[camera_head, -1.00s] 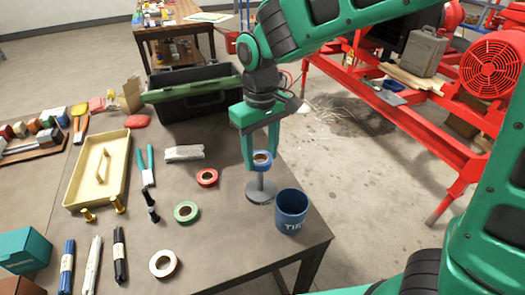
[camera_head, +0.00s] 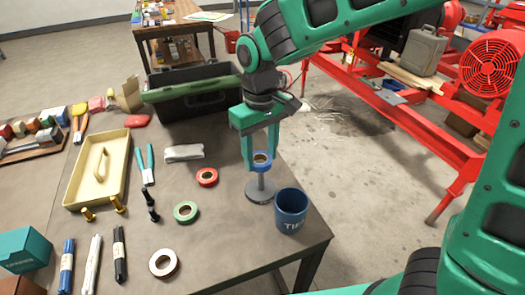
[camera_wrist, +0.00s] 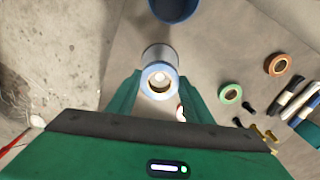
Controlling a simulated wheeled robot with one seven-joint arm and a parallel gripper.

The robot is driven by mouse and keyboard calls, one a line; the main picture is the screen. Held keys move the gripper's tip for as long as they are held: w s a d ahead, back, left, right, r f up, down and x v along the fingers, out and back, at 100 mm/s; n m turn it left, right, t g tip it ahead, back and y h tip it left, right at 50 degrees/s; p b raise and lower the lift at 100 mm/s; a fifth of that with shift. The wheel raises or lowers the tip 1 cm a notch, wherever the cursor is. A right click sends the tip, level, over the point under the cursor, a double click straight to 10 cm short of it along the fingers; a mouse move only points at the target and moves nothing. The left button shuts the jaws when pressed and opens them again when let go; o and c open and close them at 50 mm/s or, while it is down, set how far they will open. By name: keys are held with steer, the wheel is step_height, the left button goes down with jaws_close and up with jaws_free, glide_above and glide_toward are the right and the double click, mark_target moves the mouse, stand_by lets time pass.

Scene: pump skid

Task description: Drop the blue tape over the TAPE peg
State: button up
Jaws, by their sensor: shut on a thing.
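The blue tape roll (camera_head: 262,167) is held level between the fingers of my gripper (camera_head: 261,159), at the top of the grey peg (camera_head: 261,184). The peg stands upright on a round base near the table's right edge. In the wrist view my gripper (camera_wrist: 158,84) has a finger on each side of the roll, and a pale round peg top shows within its hole. The roll looks lined up with the peg. How far it is down over the peg is hard to tell. No TAPE label is readable.
A blue cup (camera_head: 291,210) with partly readable lettering stands close to the right of the peg. Red (camera_head: 207,177), green (camera_head: 186,212) and white (camera_head: 163,263) rolls lie to the left. A black toolbox (camera_head: 195,95) stands behind. The table edge is near on the right.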

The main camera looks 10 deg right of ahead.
steer(key=o, duration=1)
step_height(320, 180, up, 11)
steer(key=shift+f, duration=0.15)
steer(key=s+d+f+m, duration=0.2)
steer(key=s+d+m, duration=0.1)
steer(key=d, duration=0.9)
steer(key=s+d+f+m, duration=0.1)
steer(key=s+d+m, duration=0.15)
steer(key=d, duration=0.95)
steer(key=s+d+f+m, duration=0.2)
steer(key=s+d, duration=0.2)
steer(key=s, duration=0.1)
steer(key=s+d+f+m, duration=0.2)
steer(key=s+d, duration=0.2)
steer(key=s, duration=0.1)
steer(key=s+d+f+m, duration=0.2)
steer(key=s+d+m, duration=0.1)
steer(key=s, duration=0.2)
steer(key=shift+d, duration=0.4)
